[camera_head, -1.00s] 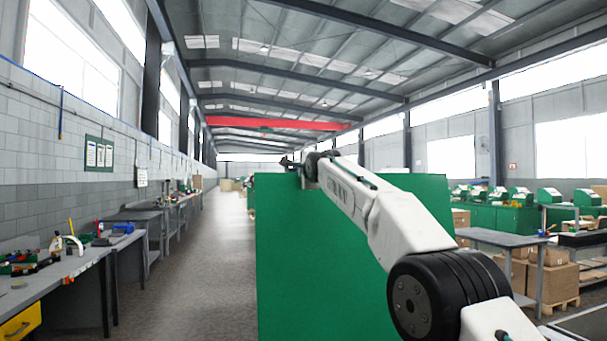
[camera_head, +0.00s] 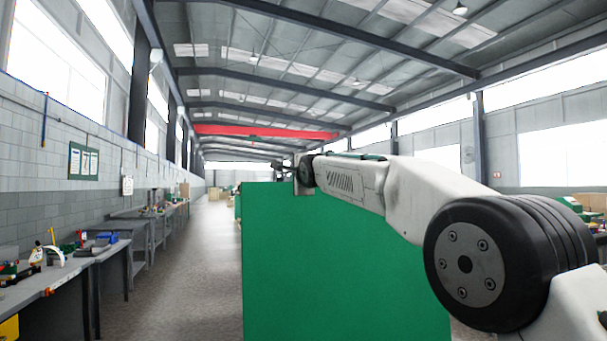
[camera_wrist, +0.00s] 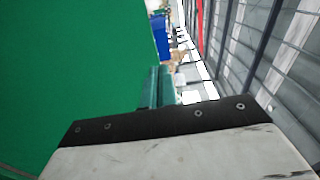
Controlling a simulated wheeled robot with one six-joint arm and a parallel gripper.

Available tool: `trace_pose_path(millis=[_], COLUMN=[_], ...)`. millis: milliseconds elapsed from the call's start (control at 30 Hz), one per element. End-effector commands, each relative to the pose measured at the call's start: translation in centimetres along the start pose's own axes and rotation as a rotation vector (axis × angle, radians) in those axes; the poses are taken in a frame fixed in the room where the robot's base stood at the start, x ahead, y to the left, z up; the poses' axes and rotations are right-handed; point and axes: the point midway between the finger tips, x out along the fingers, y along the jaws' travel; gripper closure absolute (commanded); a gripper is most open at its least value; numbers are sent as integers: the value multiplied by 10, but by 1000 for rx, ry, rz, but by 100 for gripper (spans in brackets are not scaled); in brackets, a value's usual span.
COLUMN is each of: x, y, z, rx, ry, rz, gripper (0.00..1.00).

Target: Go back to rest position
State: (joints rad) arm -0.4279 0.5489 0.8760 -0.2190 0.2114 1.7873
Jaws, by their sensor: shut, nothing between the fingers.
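My gripper (camera_head: 284,167) shows small and dark at the far end of my white arm in the head view, just above the top left part of a large green panel (camera_head: 340,270). Its finger ends show as teal shapes in the wrist view (camera_wrist: 160,86), close together with nothing held between them. The same green surface fills the left of the wrist view (camera_wrist: 75,70). I cannot tell whether the gripper touches the panel. My forearm stretches nearly level above the panel and hides part of its right side.
A workbench (camera_head: 60,275) with tools runs along the left wall, with more benches behind it. A clear floor aisle (camera_head: 195,255) lies between the benches and the panel. Cardboard boxes (camera_head: 590,202) show at the far right.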

Motion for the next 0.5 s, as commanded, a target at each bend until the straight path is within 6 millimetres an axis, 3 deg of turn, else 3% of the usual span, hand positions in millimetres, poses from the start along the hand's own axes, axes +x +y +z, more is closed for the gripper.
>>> trace_pose_path(millis=[200, 500], x=[-38, -63], y=[-6, -9], z=[0, 0], rx=[0, 1], ry=[0, 0], rz=[0, -1], gripper=[100, 100])
